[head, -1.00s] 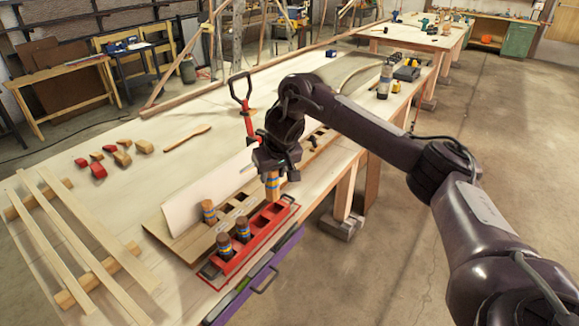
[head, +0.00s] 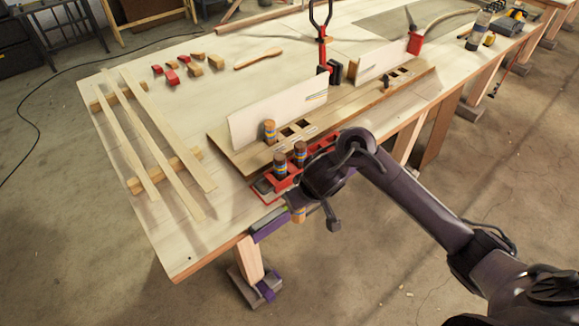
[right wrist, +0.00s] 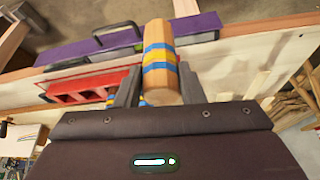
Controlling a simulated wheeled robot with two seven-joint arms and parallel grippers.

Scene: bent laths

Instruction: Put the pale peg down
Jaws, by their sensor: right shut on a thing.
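My right gripper (right wrist: 160,88) is shut on the pale peg (right wrist: 160,60), which has blue and yellow bands. In the head view the hand hides most of this peg; its banded end (head: 299,216) shows below the hand, by the table's front edge. The red tray (head: 262,190) with square compartments is just behind the hand and partly hidden by it; it also shows in the right wrist view (right wrist: 85,90). Two darker banded pegs, one on the left (head: 280,166) and one on the right (head: 300,153), stand in the tray. My left gripper is not in view.
A brown board (head: 240,157) with square holes lies behind the tray, with another banded peg (head: 270,131) upright in it. A white panel (head: 275,108) stands behind that. A purple item (head: 268,226) is at the front edge. Laths (head: 150,140) lie on the left.

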